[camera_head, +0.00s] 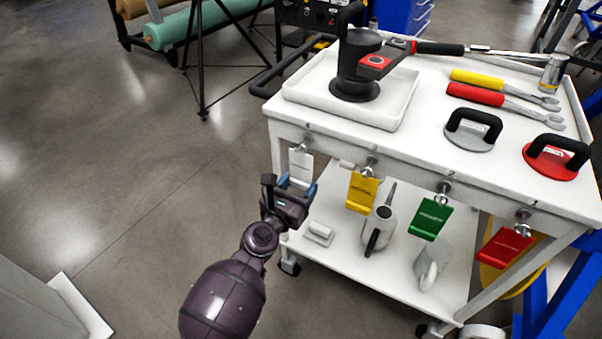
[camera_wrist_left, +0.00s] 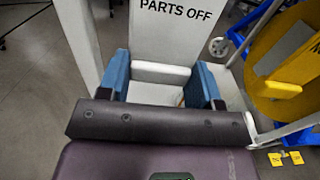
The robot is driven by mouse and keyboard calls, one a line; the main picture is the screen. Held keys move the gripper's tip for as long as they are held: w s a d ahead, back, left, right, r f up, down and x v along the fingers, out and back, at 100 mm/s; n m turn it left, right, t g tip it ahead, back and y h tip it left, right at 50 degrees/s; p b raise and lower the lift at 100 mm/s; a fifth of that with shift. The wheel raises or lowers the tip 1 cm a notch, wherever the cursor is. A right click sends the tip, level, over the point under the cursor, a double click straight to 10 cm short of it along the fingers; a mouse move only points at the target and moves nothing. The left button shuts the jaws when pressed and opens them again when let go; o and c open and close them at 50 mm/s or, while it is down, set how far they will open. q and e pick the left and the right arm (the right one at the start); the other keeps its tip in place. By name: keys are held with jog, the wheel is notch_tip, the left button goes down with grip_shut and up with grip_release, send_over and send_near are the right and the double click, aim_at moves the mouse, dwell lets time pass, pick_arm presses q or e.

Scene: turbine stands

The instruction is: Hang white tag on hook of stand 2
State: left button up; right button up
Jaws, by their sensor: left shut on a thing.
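The white tag (camera_head: 301,167) is upright just under the leftmost hook (camera_head: 302,146) on the cart's front edge. Its top is at the hook, but I cannot tell whether its hole is over it. My left gripper (camera_head: 297,187) is shut on the tag's lower end. In the left wrist view the tag (camera_wrist_left: 180,40) reads "PARTS OFF", and its thick lower lip sits between the blue fingertips (camera_wrist_left: 162,75). The white cart (camera_head: 400,165) bears no number that I can read. My right gripper is not in view.
Yellow (camera_head: 361,192), green (camera_head: 431,220) and red (camera_head: 504,247) tags hang along the same edge to the right. A tray (camera_head: 300,90) with a black tool (camera_head: 357,65) stands on top.

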pick_arm(q)
jog(key=shift+s+a, duration=0.35)
jog(key=shift+s, duration=0.3)
dwell(0.4)
jog(key=shift+v, duration=1.2)
